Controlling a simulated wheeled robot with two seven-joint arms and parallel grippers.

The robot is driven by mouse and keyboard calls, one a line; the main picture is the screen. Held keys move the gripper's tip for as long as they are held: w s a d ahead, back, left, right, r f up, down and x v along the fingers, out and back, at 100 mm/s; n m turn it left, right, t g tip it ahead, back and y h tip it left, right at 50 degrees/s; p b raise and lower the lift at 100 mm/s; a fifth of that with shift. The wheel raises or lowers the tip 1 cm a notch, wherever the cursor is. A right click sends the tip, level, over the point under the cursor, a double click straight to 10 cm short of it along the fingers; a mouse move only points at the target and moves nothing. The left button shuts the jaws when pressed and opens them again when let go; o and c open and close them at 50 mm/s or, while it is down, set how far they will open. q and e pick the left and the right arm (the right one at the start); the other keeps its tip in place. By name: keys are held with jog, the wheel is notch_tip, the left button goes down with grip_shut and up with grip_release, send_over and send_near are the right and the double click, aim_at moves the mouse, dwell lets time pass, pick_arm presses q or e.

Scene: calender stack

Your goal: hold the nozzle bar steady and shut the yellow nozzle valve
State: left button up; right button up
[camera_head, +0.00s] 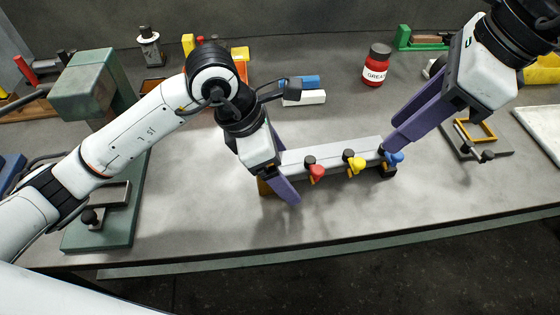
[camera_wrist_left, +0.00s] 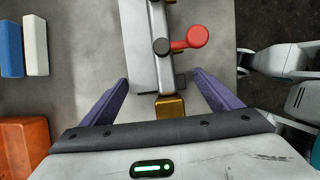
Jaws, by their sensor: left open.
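The grey nozzle bar (camera_head: 330,160) lies near the front of the bench, with a red valve (camera_head: 316,172), the yellow nozzle valve (camera_head: 356,165) and a blue valve (camera_head: 394,158) along its front. My left gripper (camera_head: 284,168) is open at the bar's left end. In the left wrist view, its two purple fingers stand apart on either side of the bar's gold end block (camera_wrist_left: 170,106), with gaps visible. The yellow valve is not visible there. My right gripper (camera_head: 388,149) has its fingertips close by the blue valve at the bar's right end; its jaw opening and any contact are unclear.
A red grease can (camera_head: 376,66) stands behind the bar. Blue and white blocks (camera_head: 304,97) lie behind my left gripper. A green press (camera_head: 100,85) stands at left, and a small fixture with an orange frame (camera_head: 480,130) at right. The bench front is clear.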

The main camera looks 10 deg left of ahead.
pick_arm(q)
jog(key=shift+c, duration=0.2)
jog(key=c, duration=1.7)
pick_arm(e)
jog(key=shift+c, duration=0.4)
jog(key=c, duration=0.7)
jog(key=shift+w+d+f+n+g, duration=0.2)
jog(key=shift+w+n+g, duration=0.2)
jog(key=shift+n, duration=0.1)
grip_shut()
jog(key=w+d+n+g+y, duration=0.2)
jog(key=w+d+n+g, duration=0.2)
jog(key=n, duration=0.5)
jog(key=shift+w+f+g+y, duration=0.3)
jog(key=shift+w+f+g, duration=0.1)
jog(key=shift+w, duration=0.65)
jog(key=shift+d, duration=0.1)
